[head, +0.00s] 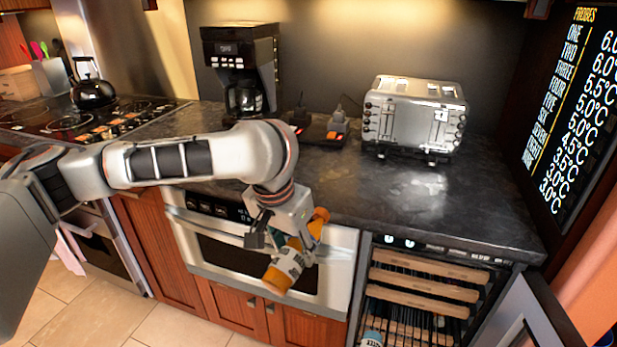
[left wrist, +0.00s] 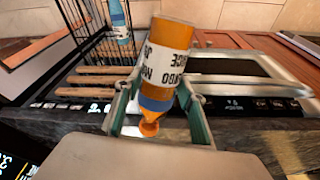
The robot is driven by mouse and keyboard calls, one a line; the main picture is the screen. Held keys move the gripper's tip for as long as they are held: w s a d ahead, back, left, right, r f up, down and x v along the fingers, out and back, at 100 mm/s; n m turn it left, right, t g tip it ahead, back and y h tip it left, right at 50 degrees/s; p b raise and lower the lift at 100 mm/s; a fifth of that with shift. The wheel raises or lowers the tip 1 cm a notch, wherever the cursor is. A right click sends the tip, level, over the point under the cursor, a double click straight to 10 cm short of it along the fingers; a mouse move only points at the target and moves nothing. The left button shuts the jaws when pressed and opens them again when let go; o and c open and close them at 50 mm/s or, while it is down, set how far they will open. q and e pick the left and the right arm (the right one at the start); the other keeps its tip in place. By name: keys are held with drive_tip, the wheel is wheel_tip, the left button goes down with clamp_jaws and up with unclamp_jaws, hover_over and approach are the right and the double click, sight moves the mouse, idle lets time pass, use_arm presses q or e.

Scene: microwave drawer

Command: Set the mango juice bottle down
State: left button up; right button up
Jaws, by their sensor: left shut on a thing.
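The mango juice bottle (head: 285,268) is orange with a white lettered label. In the head view it is tilted, in front of the counter's edge and over the microwave drawer's front. My left gripper (head: 290,243) is shut on it and hides part of its middle. In the left wrist view the bottle (left wrist: 168,65) lies between the two fingers, its orange cap toward the camera. The dark stone counter (head: 420,205) has bare room near the bottle. My right gripper is not in view.
The microwave drawer (head: 215,225) appears closed below the counter. A wine cooler with wooden racks (head: 425,284) stands open at right, with a blue bottle (left wrist: 121,25) in it. A toaster (head: 415,115), coffee maker (head: 240,65) and kettle (head: 92,88) stand farther back.

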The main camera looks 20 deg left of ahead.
use_arm(q)
drive_tip(key=w+d+r+m+t+h+p, duration=0.1)
drive_tip(key=w+d+r+m+t+h, duration=0.2)
drive_tip(key=w+r, duration=0.45)
drive_tip(key=w+d+r+m+t+h+p, duration=0.1)
drive_tip(key=w+d+r+m+t+h, duration=0.15)
drive_tip(key=w+r+h, duration=0.4)
drive_tip(key=w+a+r+t+h+p, duration=0.15)
drive_tip(key=w+a+r+t, duration=0.35)
drive_tip(key=w+a+r, duration=0.7)
drive_tip(key=shift+n+t, duration=0.35)
wheel_tip(320, 180, down, 18)
drive_tip(key=shift+s+r+b, duration=0.1)
drive_tip(key=shift+b, duration=0.7)
drive_tip(key=shift+f, duration=0.25)
